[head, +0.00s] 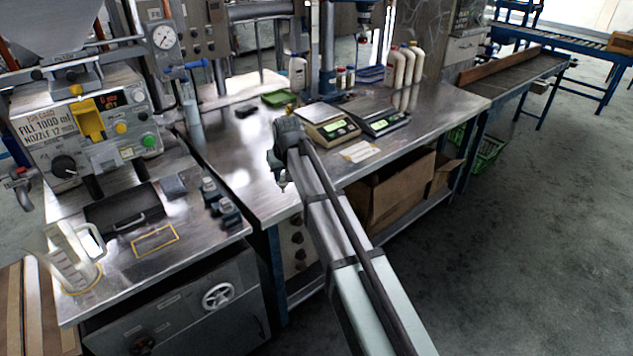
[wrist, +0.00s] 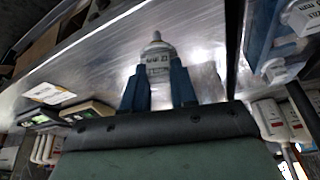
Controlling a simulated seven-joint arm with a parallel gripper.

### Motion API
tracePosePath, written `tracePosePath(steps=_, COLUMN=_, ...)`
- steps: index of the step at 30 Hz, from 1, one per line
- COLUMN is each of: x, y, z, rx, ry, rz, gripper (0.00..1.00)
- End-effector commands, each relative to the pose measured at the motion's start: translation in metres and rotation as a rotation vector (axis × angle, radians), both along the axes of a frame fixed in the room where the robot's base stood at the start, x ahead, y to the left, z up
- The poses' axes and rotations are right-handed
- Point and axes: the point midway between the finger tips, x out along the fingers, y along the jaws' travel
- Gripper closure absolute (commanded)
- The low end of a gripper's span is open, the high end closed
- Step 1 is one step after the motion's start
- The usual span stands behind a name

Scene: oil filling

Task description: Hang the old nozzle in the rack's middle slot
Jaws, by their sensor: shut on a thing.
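My gripper (head: 279,168) is above the bench near the front edge of its metal top. In the wrist view its two blue fingers (wrist: 158,82) are shut on the old nozzle (wrist: 156,58), a pale piece with dark print and a narrow tip. In the head view only a small part of the nozzle (head: 282,184) shows below the gripper. The dark blue rack (head: 224,207) stands to the left of my gripper, at the right end of the machine table. It also shows at the right of the wrist view (wrist: 262,42), with two pale labelled pieces. I cannot tell its middle slot clearly.
The filling machine (head: 85,120) stands at the left, with a clear jug (head: 70,258) in front. A dark tray (head: 122,208) lies between machine and rack. Two scales (head: 328,124) and several white bottles (head: 298,72) are farther back. Bench top between rack and scales is mostly free.

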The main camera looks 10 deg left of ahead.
Motion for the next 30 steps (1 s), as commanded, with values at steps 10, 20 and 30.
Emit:
tracePosePath(steps=10, x=-0.024, y=0.133, z=0.032, rx=0.001, ry=-0.001, rz=0.171, gripper=1.0)
tracePosePath(steps=20, x=-0.047, y=0.197, z=0.048, rx=0.0, ry=0.0, rz=0.258, gripper=1.0)
tracePosePath(steps=30, x=-0.051, y=0.203, z=0.044, rx=0.001, ry=-0.001, rz=0.266, gripper=1.0)
